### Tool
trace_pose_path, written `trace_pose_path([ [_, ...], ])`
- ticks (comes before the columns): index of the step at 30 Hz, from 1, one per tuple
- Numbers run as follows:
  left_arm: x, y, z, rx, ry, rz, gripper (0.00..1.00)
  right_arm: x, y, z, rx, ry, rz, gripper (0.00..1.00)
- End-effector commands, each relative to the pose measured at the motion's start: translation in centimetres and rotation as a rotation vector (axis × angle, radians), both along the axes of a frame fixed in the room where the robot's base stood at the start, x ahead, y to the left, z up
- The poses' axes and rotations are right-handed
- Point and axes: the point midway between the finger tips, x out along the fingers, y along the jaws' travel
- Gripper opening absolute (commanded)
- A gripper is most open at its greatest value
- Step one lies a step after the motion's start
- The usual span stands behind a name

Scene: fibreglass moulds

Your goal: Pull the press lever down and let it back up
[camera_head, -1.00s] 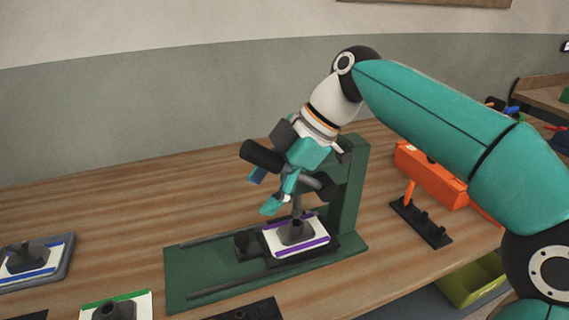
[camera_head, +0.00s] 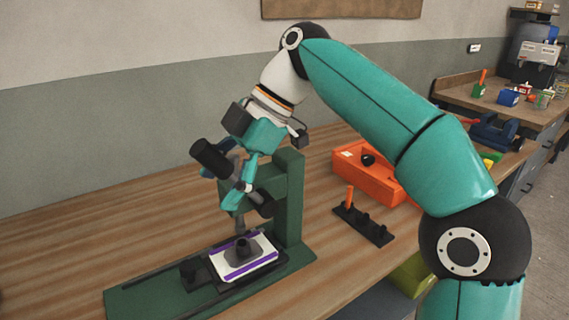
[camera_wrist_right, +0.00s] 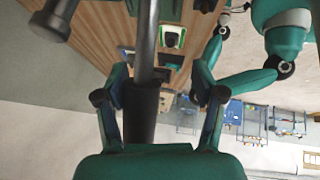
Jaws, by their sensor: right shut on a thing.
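The green press (camera_head: 289,200) stands on the wooden bench, with its column at the right end of a long base. A white mould plate with purple edges (camera_head: 262,262) and a dark raised centre lies on the base, under the press head. My right gripper (camera_head: 236,195) is in front of the press head, above the plate. In the right wrist view its fingers (camera_wrist_right: 158,95) are shut on the dark grip of the press lever (camera_wrist_right: 140,112), and a grey rod runs on from the grip. The gripper and wrist hide much of the lever in the head view. My left gripper is not in view.
An orange box (camera_head: 375,175) and a black stand (camera_head: 362,224) with an orange peg are right of the press. A yellow-green bin (camera_head: 410,272) is below the bench edge. The bench left of the press is clear.

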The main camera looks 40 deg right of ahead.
Motion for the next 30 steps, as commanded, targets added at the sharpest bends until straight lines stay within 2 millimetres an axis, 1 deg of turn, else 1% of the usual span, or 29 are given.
trace_pose_path([
  [1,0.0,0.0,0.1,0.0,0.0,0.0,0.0,-0.3,-0.2,0.2,0.001,0.002,0.005,0.58],
  [30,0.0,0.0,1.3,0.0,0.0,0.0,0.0,-1.5,-6.8,0.0,-0.001,0.005,-0.002,0.58],
])
